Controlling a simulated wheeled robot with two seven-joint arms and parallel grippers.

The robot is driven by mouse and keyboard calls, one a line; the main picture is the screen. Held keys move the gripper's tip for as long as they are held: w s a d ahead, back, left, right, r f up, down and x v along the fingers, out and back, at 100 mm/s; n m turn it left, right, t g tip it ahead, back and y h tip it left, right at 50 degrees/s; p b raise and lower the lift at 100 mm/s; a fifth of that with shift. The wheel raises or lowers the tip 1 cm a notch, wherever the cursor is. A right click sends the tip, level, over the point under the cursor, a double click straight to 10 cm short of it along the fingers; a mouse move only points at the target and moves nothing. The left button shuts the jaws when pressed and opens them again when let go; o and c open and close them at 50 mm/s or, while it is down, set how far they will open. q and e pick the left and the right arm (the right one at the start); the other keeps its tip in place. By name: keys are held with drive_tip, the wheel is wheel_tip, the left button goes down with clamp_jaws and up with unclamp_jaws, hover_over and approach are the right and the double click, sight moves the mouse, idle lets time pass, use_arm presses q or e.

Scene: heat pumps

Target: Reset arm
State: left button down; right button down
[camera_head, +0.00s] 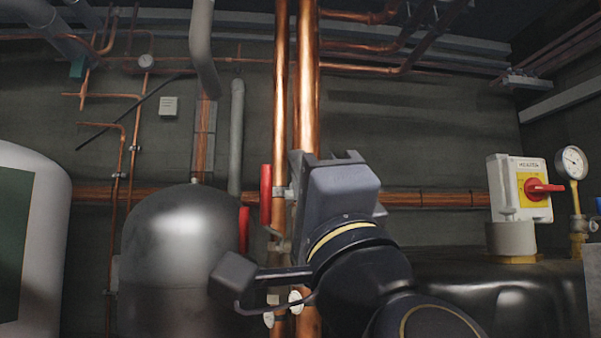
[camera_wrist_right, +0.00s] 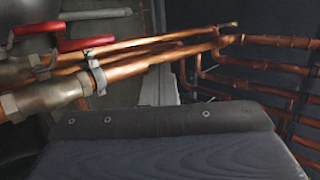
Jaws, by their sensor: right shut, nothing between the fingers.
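My right gripper (camera_head: 332,165) is raised in the middle of the head view, seen from behind at the end of my dark right arm. It is shut and empty. It stands in front of the vertical copper pipes (camera_head: 307,80) and just right of a red valve handle (camera_head: 266,194); I cannot tell the gap to them. In the right wrist view the grey gripper body (camera_wrist_right: 160,150) fills the bottom, with its fingertips not clearly seen. Red valve handles (camera_wrist_right: 86,43) and copper pipes (camera_wrist_right: 165,57) lie beyond it. My left gripper is not in view.
A dark rounded tank (camera_head: 175,255) stands left of the arm, and a white cylinder (camera_head: 45,220) at the far left. At right, an isolator box with a red knob (camera_head: 535,188) and a pressure gauge (camera_head: 572,162) stand by a black tank (camera_head: 510,295). Copper pipes run overhead.

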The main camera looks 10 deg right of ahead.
drive_tip(key=w+d+f+n+g, duration=0.1)
drive_tip(key=d+f+n+g, duration=0.25)
drive_tip(key=f, duration=0.85)
drive_tip(key=w+d+f+n+g+y, duration=0.15)
drive_tip(key=f+n+g, duration=0.35)
drive_tip(key=f, duration=0.6)
drive_tip(key=d+f+n+g+h, duration=0.1)
drive_tip(key=d+f+n+g, duration=0.25)
drive_tip(key=f, duration=0.85)
drive_tip(key=s+d+f+g+h, duration=0.1)
drive_tip(key=s+f, duration=0.3)
drive_tip(key=f, duration=0.4)
drive_tip(key=s+d+f+g+h, duration=0.1)
drive_tip(key=s+d+f+g, duration=0.2)
drive_tip(key=f, duration=0.5)
drive_tip(key=s+d+f+m+g+h, duration=0.1)
drive_tip(key=s+d+f+g, duration=0.2)
drive_tip(key=s+f, duration=0.4)
wheel_tip(320, 180, down, 2)
drive_tip(key=shift+s+f+g, duration=0.1)
drive_tip(key=shift+s+g, duration=0.15)
drive_tip(key=shift+g, duration=0.15)
drive_tip(key=shift+h, duration=0.25)
